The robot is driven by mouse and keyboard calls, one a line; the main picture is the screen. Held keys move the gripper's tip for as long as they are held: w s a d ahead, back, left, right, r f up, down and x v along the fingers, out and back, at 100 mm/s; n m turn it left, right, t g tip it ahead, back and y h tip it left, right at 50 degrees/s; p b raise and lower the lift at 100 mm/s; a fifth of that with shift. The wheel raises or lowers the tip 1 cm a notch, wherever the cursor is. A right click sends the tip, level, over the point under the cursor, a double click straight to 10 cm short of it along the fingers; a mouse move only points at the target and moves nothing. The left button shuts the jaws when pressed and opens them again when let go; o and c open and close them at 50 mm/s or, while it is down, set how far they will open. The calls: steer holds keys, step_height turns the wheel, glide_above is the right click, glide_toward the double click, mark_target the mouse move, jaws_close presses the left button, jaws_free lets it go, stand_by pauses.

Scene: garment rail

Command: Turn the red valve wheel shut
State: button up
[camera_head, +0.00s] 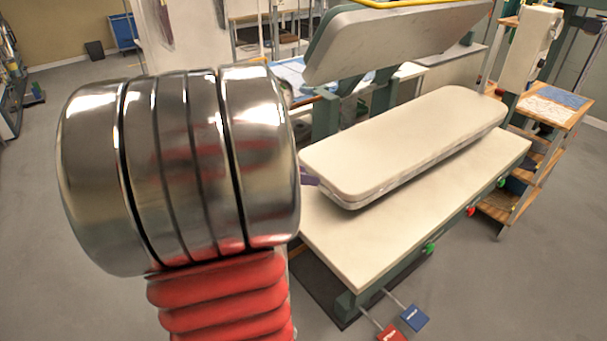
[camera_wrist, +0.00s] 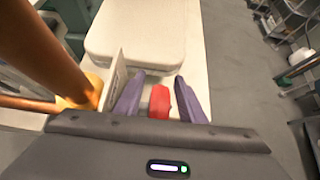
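A red part (camera_wrist: 159,101), which looks like the valve wheel seen edge-on, shows in the wrist view between the two purple fingers of my gripper (camera_wrist: 160,80). The fingers stand apart on either side of it, with a narrow gap visible at each side. I cannot tell whether either finger touches it. In the head view my chrome and red arm hides the wheel and most of the gripper; only a bit of purple finger (camera_head: 308,178) shows at the left end of the pressing board.
Copper pipes (camera_wrist: 45,55) and a thin pale plate (camera_wrist: 112,80) stand close left of the fingers. The padded pressing board (camera_head: 400,145) lies ahead on a cream table (camera_head: 370,245). Red and blue pedals (camera_head: 413,317) stick out at floor level.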

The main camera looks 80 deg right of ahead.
steer(key=v, duration=1.3)
steer(key=shift+w+a, duration=0.2)
steer(key=w+a+f+m+t+y, duration=0.2)
steer(key=w+a+f+m+t, duration=0.15)
steer(key=w+a+m, duration=0.35)
steer(key=w+a+f+m+t+y, duration=0.2)
steer(key=w+a+f+m+t, duration=0.15)
steer(key=a, duration=0.65)
steer(key=w+a+r+t+y, duration=0.1)
steer(key=w+a+t+y, duration=0.1)
steer(key=a, duration=1)
steer(key=w+a+r+t+y, duration=0.1)
steer(key=w+a+t, duration=0.1)
steer(key=a, duration=1)
steer(key=shift+w+a+r+n+t+y, duration=0.15)
steer(key=shift+w+a+n+t+y, duration=0.25)
steer(key=shift+t, duration=0.3)
